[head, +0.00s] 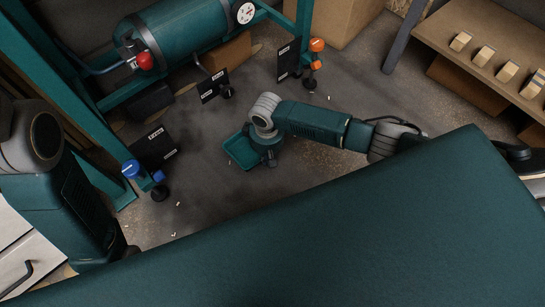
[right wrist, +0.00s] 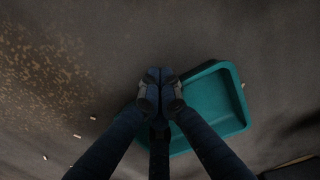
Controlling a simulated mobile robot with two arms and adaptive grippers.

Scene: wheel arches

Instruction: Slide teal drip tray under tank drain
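The teal drip tray (head: 238,152) lies on the dark floor in front of the tank frame, apart from the tank. The teal tank (head: 185,35) lies horizontally in its frame, with a red valve knob (head: 145,61) at its left end; I cannot tell the drain outlet clearly. My right gripper (head: 270,161) points down at the tray's right side. In the right wrist view its fingertips (right wrist: 160,78) are together with nothing visible between them, beside the tray's left edge and covering part of the tray (right wrist: 213,97). My left arm shows at the left, but its gripper is out of sight.
Frame feet with a blue knob (head: 131,169) and an orange knob (head: 316,45) stand on the floor. Dark labelled plates (head: 153,147) stand near the frame. A wooden bench (head: 480,55) with small blocks is at the right.

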